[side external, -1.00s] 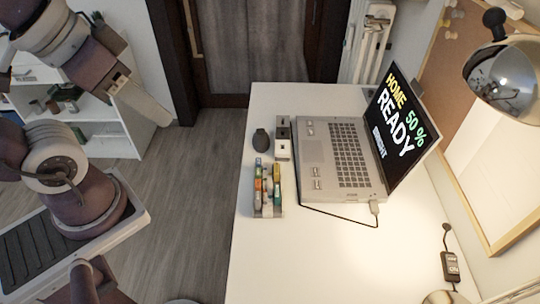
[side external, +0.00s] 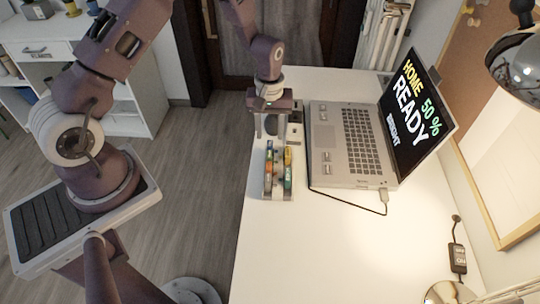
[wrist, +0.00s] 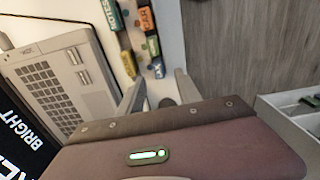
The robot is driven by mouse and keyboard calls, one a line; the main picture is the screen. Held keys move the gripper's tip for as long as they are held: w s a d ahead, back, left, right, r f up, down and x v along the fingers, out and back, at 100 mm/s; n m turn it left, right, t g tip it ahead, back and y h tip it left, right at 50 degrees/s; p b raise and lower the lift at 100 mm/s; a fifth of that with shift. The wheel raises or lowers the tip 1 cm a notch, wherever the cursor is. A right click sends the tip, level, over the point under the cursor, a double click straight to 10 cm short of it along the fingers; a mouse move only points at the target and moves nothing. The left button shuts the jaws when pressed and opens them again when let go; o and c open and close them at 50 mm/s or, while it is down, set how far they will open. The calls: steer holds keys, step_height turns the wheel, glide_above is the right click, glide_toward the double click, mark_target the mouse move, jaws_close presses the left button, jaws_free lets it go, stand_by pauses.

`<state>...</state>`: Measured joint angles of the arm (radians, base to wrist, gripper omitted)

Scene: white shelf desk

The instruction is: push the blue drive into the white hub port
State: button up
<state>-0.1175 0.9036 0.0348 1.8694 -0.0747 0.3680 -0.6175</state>
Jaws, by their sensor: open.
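My gripper (side external: 272,134) is open and points down at the left edge of the desk. Its two fingers also show in the wrist view (wrist: 159,82), apart, with nothing clearly held between them. A rack of coloured labelled drives (side external: 279,176) stands on the desk just in front of the gripper. In the wrist view, a small blue drive (wrist: 158,69) appears at the rack's end near the fingertips; its full shape is unclear. The light-coloured hub (side external: 296,132) is between the gripper and the laptop, partly hidden by the gripper. Its port cannot be made out.
An open laptop (side external: 352,145) stands right of the hub, its screen reading READY and 50 %. A cable (side external: 340,204) runs from its right corner along its front towards the rack. The desk's front (side external: 310,255) is clear. A lamp (side external: 515,70) stands at right.

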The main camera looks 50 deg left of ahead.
mark_target(270, 143)
step_height(270, 143, down, 5)
steer(key=shift+d+f, duration=0.15)
steer(key=shift+f, duration=0.05)
jaws_close()
stand_by(1.3)
